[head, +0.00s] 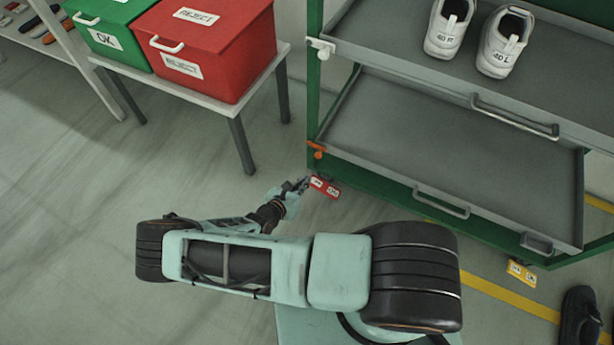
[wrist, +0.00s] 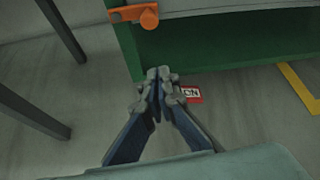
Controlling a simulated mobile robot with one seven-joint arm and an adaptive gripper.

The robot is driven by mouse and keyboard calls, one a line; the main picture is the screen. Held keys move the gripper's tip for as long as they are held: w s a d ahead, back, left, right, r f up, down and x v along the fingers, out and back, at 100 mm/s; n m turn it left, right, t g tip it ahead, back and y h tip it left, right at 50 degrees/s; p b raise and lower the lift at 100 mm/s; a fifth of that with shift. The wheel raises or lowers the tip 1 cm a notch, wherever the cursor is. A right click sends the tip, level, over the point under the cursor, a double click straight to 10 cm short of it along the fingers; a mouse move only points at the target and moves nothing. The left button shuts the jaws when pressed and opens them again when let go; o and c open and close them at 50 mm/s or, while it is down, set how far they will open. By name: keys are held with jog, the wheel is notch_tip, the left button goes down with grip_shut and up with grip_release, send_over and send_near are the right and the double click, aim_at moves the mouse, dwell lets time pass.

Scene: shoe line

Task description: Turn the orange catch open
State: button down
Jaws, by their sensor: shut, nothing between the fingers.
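The orange catch (head: 316,149) is on the left green post of the shelf rack, beside the lower grey tray. In the wrist view the orange catch (wrist: 135,15) is at the top, a flat bar lying about level with a round knob at its right end. My gripper (head: 303,184) is low beside the foot of the rack, below the catch in the picture and apart from it. In the wrist view my gripper (wrist: 158,74) has its fingertips together with nothing between them. The far side of the catch is hidden.
A red pedal (head: 325,187) marked ON is at the rack's foot near my gripper. A white catch (head: 321,47) is higher on the post. The lower tray (head: 440,150) is bare; white shoes (head: 500,42) stand above. A red reject bin (head: 207,50) is left. Floor between is clear.

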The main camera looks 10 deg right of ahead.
jog(key=b+x, duration=0.3)
jog(key=x, duration=0.5)
jog(key=shift+w+r, duration=0.2)
jog(key=shift+r, duration=0.75)
jog(key=shift+w+r, duration=0.25)
jog(key=shift+r, duration=0.65)
jog(key=shift+s+r, duration=0.1)
